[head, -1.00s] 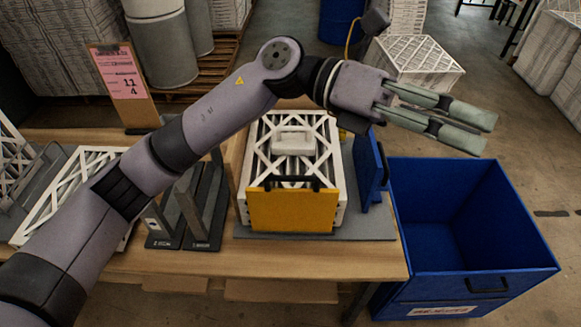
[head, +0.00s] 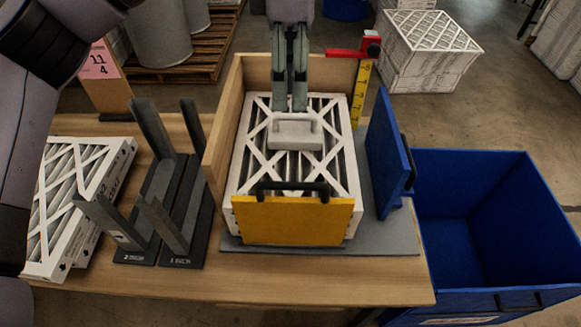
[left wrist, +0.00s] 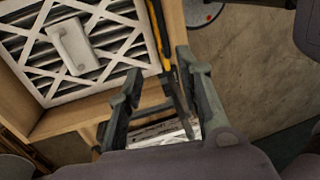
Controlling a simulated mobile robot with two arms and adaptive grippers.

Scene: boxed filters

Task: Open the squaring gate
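A yellow panel (head: 292,222) with a black bar handle stands upright across the front of the boxed white filter (head: 240,180). A blue panel (head: 385,150) with a black handle stands at the filter's right, angled away from it. Which panel is the squaring gate is not marked. A pale block with a handle (head: 282,134) rests on the filter, and also shows in the left wrist view (left wrist: 73,45).
A wooden fence (head: 225,110) borders the filter's left and back. A yellow tape with a red end (head: 362,90) stands at the back right corner. Dark slotted stands (head: 165,205) and another filter (head: 75,195) lie left. A blue bin (head: 480,200) is right.

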